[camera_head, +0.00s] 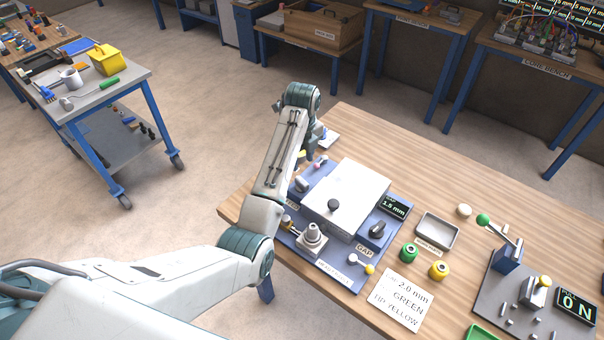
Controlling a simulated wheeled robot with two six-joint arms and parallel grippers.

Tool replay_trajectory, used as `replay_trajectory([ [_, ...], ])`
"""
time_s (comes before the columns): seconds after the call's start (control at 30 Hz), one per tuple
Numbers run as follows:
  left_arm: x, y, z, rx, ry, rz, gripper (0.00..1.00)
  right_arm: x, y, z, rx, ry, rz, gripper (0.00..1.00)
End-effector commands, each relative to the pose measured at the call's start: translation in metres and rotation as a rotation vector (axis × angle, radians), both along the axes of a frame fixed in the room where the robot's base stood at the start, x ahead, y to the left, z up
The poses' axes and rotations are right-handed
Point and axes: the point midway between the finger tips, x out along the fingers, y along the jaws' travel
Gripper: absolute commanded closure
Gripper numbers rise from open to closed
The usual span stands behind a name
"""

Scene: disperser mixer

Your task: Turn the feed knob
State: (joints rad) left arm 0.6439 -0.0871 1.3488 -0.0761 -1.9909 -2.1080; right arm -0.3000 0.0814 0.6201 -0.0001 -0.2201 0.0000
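The blue-based machine (345,272) stands on the wooden table, with a pale grey cover (350,190) that has a black knob on top. A grey knob (302,184) sits at its left edge beside my arm, near a partly hidden label; I cannot read whether this is the feed knob. A black knob (377,230) labelled GAP sits at the right, below a display (395,208) reading 1.5 mm. My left gripper (312,157) is at the machine's far left corner, largely hidden behind my wrist, so its fingers cannot be made out. My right gripper is out of view.
A card (401,299) reads 2.0 mm, GREEN, TIP YELLOW.

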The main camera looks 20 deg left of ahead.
Motion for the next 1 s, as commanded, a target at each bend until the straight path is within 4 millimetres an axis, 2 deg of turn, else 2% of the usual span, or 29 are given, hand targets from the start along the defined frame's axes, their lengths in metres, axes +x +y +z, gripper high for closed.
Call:
replay_trajectory([
  [0.03,0.000,0.000,0.012,0.000,-0.001,0.000,0.60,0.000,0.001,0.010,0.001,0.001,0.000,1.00],
  [0.2,0.000,0.000,0.025,0.000,0.001,0.000,0.60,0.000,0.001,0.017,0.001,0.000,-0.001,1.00],
  [0.73,0.000,0.000,0.025,0.001,0.001,0.001,0.60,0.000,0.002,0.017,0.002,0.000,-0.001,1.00],
  [0.87,-0.009,0.004,0.015,0.001,-0.006,0.055,0.60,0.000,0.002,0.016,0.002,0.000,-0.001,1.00],
  [1.0,-0.041,0.017,-0.018,0.004,-0.031,0.255,0.60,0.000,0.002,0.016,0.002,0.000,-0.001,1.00],
])
